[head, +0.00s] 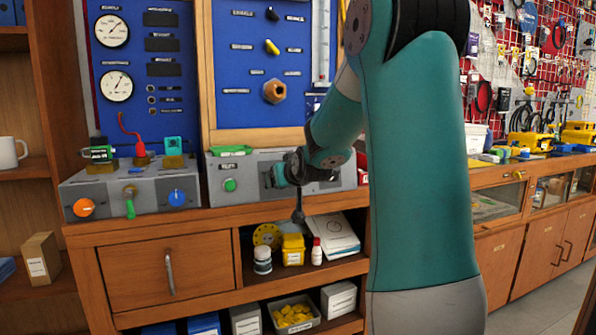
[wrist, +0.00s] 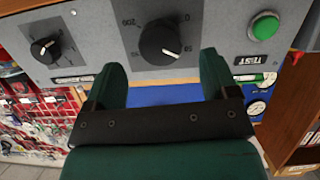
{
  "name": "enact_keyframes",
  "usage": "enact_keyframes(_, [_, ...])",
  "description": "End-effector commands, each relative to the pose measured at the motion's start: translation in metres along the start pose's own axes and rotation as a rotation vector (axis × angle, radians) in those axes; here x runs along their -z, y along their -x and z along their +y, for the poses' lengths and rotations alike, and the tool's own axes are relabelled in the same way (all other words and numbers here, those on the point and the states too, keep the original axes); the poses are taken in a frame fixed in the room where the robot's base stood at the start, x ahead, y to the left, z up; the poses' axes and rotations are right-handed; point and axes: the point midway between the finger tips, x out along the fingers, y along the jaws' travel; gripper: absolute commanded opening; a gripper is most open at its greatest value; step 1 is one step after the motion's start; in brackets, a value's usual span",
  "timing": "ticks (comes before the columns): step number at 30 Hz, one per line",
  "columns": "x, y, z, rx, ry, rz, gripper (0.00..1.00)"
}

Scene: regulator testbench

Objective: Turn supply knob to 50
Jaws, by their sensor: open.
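In the wrist view a grey panel appears upside down with a large black knob (wrist: 159,41) that has a white pointer mark. The label naming the supply knob is not readable. My gripper (wrist: 160,66) is open and empty, its green fingers spread on either side below the large knob. In the head view my gripper (head: 282,175) is at the front of the grey box (head: 215,189), hiding the knobs there.
A green button (wrist: 263,27) with a TEST label (wrist: 249,77) is right of the large knob in the wrist view. Left of the grey box stands another grey unit (head: 108,201) with an orange knob (head: 83,207) and a blue knob (head: 177,198).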

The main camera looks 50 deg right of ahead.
Motion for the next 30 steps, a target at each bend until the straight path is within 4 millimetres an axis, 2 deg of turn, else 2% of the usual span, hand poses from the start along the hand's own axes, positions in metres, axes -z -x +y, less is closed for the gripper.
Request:
enact_keyframes(1, [0.002, 0.015, 0.0, 0.0, 0.0, 0.004, 0.8])
enact_keyframes(6, [0.002, 0.06, -0.001, 0.0, 0.001, 0.004, 0.8])
enact_keyframes(13, [0.002, 0.104, -0.001, 0.001, 0.0, 0.004, 0.8])
enact_keyframes(19, [0.001, 0.119, -0.001, 0.002, 0.0, 0.002, 0.8])
enact_keyframes(30, [0.0, 0.12, -0.002, 0.003, 0.001, 0.001, 0.8])
